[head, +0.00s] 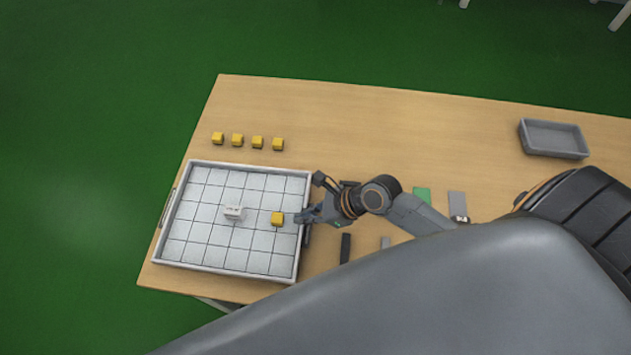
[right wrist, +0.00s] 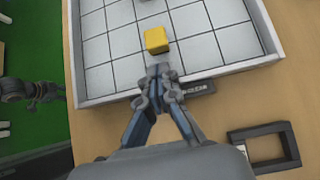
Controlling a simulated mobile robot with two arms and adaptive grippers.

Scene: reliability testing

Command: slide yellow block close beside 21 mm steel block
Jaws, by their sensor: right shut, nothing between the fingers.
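The yellow block (head: 277,218) sits on the white gridded tray (head: 205,255), right of its middle. A small pale steel block (head: 234,212) stands to its left on the tray, with a clear gap between them. My right gripper (head: 301,217) is shut and empty, low over the tray's right side, just right of the yellow block. In the right wrist view the yellow block (right wrist: 157,40) lies just beyond the shut fingertips (right wrist: 158,70); I cannot tell whether they touch. Only an edge of the steel block (right wrist: 232,2) shows there.
Several yellow blocks (head: 238,139) stand in a row behind the tray. A grey bin (head: 553,138) is at the back right of the table. A black frame (right wrist: 264,147), a dark bar (head: 345,248) and a green plate (head: 422,195) lie right of the tray. The tray has raised walls.

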